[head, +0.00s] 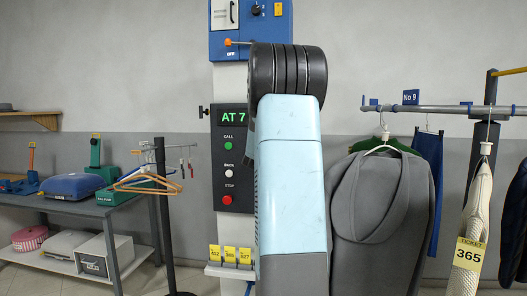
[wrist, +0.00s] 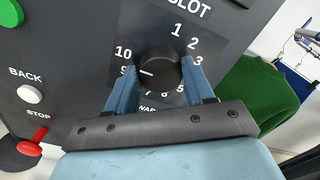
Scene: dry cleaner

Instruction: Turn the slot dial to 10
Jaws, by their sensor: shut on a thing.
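The black round slot dial (wrist: 163,60) is on the dark control panel (wrist: 75,45) in the wrist view, under the word SLOT. Its white pointer mark faces left, at about the 9; the 10 is just above that. My gripper (wrist: 161,72) has one blue finger on each side of the dial and is shut on it. The fingers hide the 4 and the 8. In the head view my arm covers the dial and the gripper. The green display (head: 234,118) on the panel reads "AT 7".
Beside the dial are the green call button (head: 228,146), white back button (head: 228,173) and red stop button (head: 227,199). Yellow tickets (head: 229,254) stand below the panel. A grey garment (head: 380,215) hangs close on the right; a hanger stand (head: 161,215) is on the left.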

